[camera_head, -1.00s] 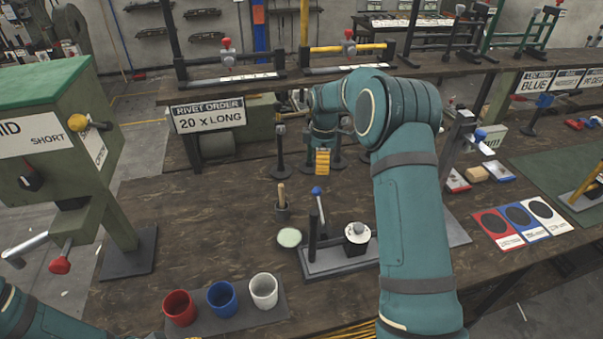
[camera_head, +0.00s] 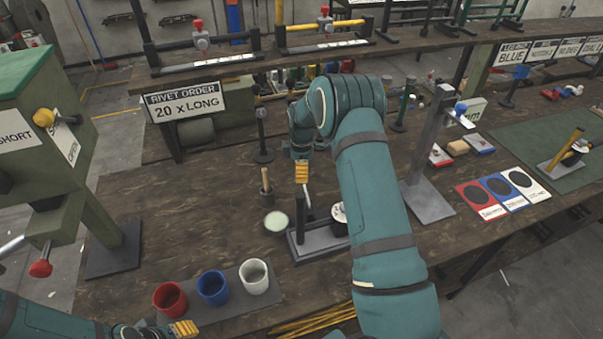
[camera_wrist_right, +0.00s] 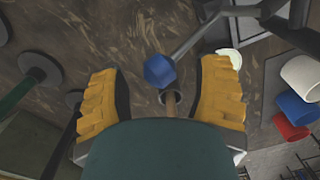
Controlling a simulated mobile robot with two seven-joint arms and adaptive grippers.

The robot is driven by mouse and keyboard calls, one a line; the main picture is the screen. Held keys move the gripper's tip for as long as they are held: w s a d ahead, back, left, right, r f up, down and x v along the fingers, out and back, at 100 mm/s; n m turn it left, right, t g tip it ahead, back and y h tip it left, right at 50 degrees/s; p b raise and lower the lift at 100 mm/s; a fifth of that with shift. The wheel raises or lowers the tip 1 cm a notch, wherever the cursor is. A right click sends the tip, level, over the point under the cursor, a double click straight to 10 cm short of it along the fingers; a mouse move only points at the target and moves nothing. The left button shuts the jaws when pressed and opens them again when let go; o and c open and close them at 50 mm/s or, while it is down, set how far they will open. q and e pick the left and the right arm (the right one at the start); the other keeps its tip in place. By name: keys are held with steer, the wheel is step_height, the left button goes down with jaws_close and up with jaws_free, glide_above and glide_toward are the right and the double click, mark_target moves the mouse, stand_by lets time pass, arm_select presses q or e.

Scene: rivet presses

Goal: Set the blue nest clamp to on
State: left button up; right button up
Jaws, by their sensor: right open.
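The clamp lever (camera_head: 308,204) stands on a small dark fixture (camera_head: 322,248) in the middle of the bench. Its blue knob (camera_wrist_right: 159,71) shows in the right wrist view, between my finger pads and a little beyond them; in the head view my gripper hides it. My right gripper (camera_head: 301,172) is open, fingers down, above the lever; it also shows in the right wrist view (camera_wrist_right: 160,100). I cannot tell whether the knob touches a finger. My left gripper (camera_head: 180,329) is low at the left, partly cut off; its opening is unclear.
A pot with a wooden stick (camera_head: 266,189) and a pale round dish (camera_head: 276,222) stand close left of the fixture. Red (camera_head: 170,299), blue (camera_head: 212,288) and white (camera_head: 254,276) cups stand in front. A press (camera_head: 430,170) stands at right, a green machine (camera_head: 50,130) at left.

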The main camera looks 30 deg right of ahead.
steer(key=shift+f, duration=0.75)
jaws_close()
arm_select(q)
steer(key=shift+f, duration=0.1)
